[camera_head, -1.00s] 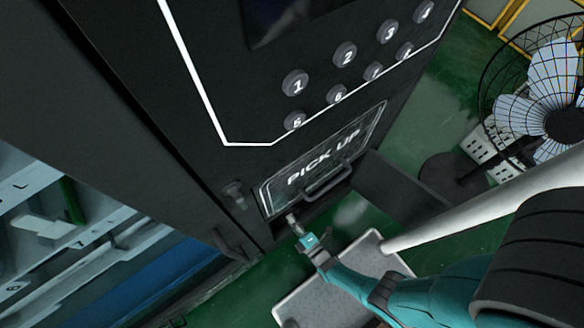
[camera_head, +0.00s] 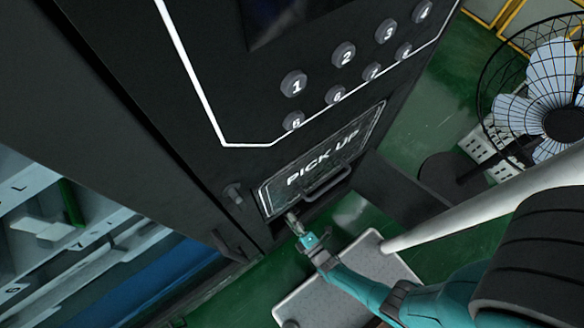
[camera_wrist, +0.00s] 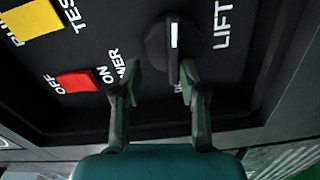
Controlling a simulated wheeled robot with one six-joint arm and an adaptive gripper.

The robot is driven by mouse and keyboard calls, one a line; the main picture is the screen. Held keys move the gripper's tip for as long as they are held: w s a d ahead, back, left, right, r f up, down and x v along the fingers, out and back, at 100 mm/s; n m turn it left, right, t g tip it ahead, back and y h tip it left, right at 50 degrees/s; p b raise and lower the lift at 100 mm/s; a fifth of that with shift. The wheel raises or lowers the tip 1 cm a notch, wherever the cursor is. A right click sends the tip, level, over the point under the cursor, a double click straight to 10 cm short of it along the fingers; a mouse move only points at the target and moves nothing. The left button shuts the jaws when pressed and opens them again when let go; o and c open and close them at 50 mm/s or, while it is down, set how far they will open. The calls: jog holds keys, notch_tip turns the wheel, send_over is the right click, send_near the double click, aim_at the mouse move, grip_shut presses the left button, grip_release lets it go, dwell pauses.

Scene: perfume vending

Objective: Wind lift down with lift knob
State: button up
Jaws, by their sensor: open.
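The lift knob (camera_wrist: 173,50) is round and black with a white line pointing up the picture. It sits on a dark panel beside the word LIFT in the wrist view. My gripper (camera_wrist: 160,72) is open, with one finger left of the knob and the other at its lower right edge. The right fingertip overlaps the knob in the picture; I cannot tell whether it touches. In the head view my gripper (camera_head: 292,218) is low at the black machine, below the pick-up hatch (camera_head: 322,162). The knob cannot be made out there.
A red OFF/ON switch (camera_wrist: 76,82) and a yellow switch (camera_wrist: 32,20) lie left on the panel. Numbered buttons (camera_head: 344,54) are above the hatch. A fan (camera_head: 545,100) stands at right, and an open compartment with shelves (camera_head: 60,225) is at left.

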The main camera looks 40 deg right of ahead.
jog(key=shift+r, duration=0.85)
jog(key=o, duration=0.5)
jog(key=shift+r, duration=0.95)
notch_tip(320, 180, up, 3)
jog(key=shift+f, duration=0.1)
jog(key=c, duration=0.5)
jog(key=shift+r, duration=1.05)
